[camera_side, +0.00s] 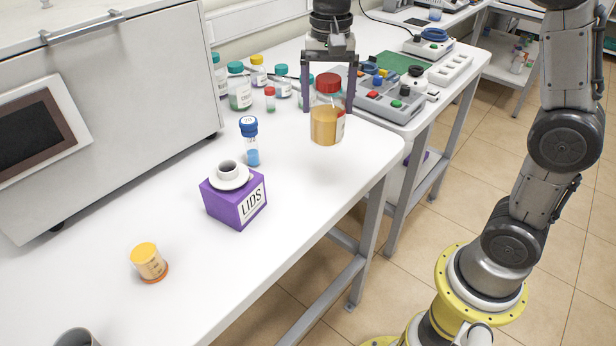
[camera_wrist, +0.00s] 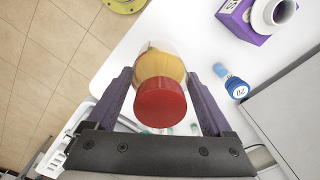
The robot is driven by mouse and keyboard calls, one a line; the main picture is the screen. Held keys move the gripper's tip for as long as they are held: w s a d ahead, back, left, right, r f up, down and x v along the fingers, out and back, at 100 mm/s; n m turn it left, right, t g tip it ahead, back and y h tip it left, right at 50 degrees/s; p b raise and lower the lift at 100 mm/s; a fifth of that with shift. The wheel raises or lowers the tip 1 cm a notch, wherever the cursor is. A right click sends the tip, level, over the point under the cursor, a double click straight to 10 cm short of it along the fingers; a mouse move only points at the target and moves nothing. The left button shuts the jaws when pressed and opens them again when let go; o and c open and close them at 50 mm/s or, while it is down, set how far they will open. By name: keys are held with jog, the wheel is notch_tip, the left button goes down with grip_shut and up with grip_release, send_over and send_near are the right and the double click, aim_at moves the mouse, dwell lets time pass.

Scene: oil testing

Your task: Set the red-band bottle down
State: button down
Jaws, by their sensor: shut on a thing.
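My gripper (camera_side: 329,103) is shut on a clear bottle (camera_side: 326,125) with a red lid and amber liquid. The bottle hangs upright between the two fingers and appears to be above the right part of the white table (camera_side: 290,215); the exact gap under it is hard to tell. In the wrist view the same bottle (camera_wrist: 160,98) shows its red lid towards the camera, between the fingertips (camera_wrist: 159,76). A label with some red shows on its right side in the side view. Its base is hidden in the wrist view.
A purple LIDS box (camera_side: 236,200) and a blue-capped vial (camera_side: 250,142) stand left of the bottle. Several capped bottles (camera_side: 239,90) stand behind. A grey instrument panel (camera_side: 390,100) lies at back right.

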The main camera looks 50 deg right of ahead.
jog(key=s+a+r+m, duration=0.1)
jog(key=s+m, duration=0.5)
jog(key=s, duration=0.5)
send_over(311, 141)
jog(key=s+d, duration=0.1)
jog(key=s, duration=0.3)
notch_tip(311, 141, down, 4)
jog(key=shift+w+d+r, duration=0.1)
jog(key=shift+w, duration=0.05)
jog(key=shift+w+a+f, duration=0.1)
jog(key=shift+w+f, duration=0.7)
jog(key=shift+f, duration=0.2)
jog(key=shift+w+a+f, duration=0.1)
jog(key=shift+w+f, duration=0.65)
jog(key=shift+f, duration=0.25)
jog(key=shift+w+f, duration=0.8)
jog(key=shift+f, duration=0.2)
jog(key=shift+s, duration=0.1)
